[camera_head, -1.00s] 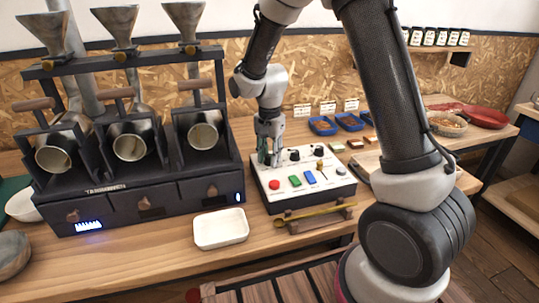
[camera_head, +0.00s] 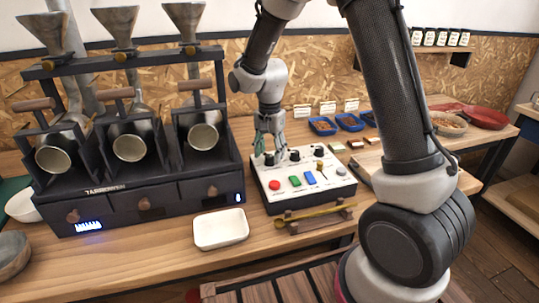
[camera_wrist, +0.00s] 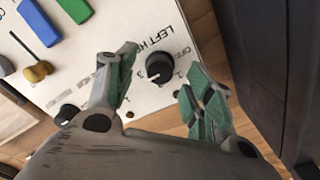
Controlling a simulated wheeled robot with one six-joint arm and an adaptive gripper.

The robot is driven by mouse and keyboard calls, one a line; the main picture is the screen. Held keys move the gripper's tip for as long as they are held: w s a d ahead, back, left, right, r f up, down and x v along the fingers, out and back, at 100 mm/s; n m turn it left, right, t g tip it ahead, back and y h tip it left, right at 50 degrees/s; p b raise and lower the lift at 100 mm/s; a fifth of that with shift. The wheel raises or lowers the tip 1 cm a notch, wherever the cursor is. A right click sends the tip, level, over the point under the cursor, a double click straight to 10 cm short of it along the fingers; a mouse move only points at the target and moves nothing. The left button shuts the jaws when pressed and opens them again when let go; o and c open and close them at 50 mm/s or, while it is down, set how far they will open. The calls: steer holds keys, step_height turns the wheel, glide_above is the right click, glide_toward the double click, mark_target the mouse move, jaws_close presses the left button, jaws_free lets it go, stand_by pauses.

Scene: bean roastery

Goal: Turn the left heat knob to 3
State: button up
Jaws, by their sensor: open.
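The left heat knob (camera_head: 269,159) is a small black dial at the back left of the white control box (camera_head: 325,193). In the wrist view the knob (camera_wrist: 158,68) sits under the printed words "LEFT HE...", with OFF and numbers around it. A small pale mark shows on the knob, but I cannot tell for sure which number it points at. My gripper (camera_head: 269,148) is open just above the knob. In the wrist view the green-padded fingers of my gripper (camera_wrist: 162,92) are spread to either side of the knob, apart from it.
Two more black knobs, a middle one (camera_head: 294,156) and a right one (camera_head: 319,151), stand beside it. A red button (camera_head: 274,184), blue and green switches and a small lever are in front. The dark roaster (camera_head: 150,200) is close on the left. A white tray (camera_head: 221,229) lies in front.

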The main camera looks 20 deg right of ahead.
mark_target(270, 156)
step_height(270, 156, up, 11)
steer(key=shift+f, duration=0.2)
